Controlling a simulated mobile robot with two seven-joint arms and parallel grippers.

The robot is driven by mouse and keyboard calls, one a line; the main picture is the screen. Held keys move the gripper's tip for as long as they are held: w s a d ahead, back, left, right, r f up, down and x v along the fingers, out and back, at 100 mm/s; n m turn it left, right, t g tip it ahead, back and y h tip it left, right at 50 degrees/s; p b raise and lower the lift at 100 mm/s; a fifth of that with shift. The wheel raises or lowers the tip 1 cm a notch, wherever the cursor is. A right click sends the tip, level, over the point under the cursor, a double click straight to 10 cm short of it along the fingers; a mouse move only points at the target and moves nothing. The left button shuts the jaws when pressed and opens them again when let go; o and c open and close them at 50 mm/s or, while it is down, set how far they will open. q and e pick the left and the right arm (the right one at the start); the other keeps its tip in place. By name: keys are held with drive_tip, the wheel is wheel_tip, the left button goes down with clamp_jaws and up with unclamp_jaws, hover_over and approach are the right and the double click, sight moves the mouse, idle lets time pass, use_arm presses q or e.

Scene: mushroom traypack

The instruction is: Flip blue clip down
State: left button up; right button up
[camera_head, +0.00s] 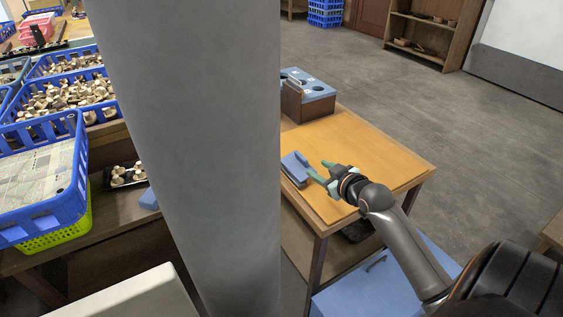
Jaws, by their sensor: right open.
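A blue clip-like piece (296,166) sits at the near left edge of the orange-topped table (385,148), close to the grey column. My right gripper (322,172) has green fingers and reaches in from the right over the table. Its fingers are apart, with the tips just right of the blue piece. I cannot tell whether a finger touches it. The blue piece looks tilted, with a darker part under it. My left gripper does not show.
My grey column hides the middle of the view. A blue-topped box with round holes (318,86) stands at the table's back. Blue crates (84,137) of mushrooms and a small black tray (113,183) are at left. The table's right half is clear.

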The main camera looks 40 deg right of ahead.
sight(304, 158)
drive_tip(key=shift+w+d+r, duration=0.2)
drive_tip(key=shift+w+r, duration=0.05)
drive_tip(key=shift+w, duration=0.05)
drive_tip(key=shift+w+d+f, duration=0.1)
drive_tip(key=shift+w, duration=0.15)
drive_tip(key=b+x, duration=0.2)
drive_tip(key=x, duration=0.7)
drive_tip(key=shift+w+f, duration=0.15)
drive_tip(key=shift+w, duration=0.1)
drive_tip(key=shift+w+d+f, duration=0.15)
drive_tip(key=shift+w+f, duration=0.1)
drive_tip(key=shift+w, duration=0.5)
drive_tip(key=shift+c, duration=0.4)
drive_tip(key=c, duration=0.6)
clamp_jaws()
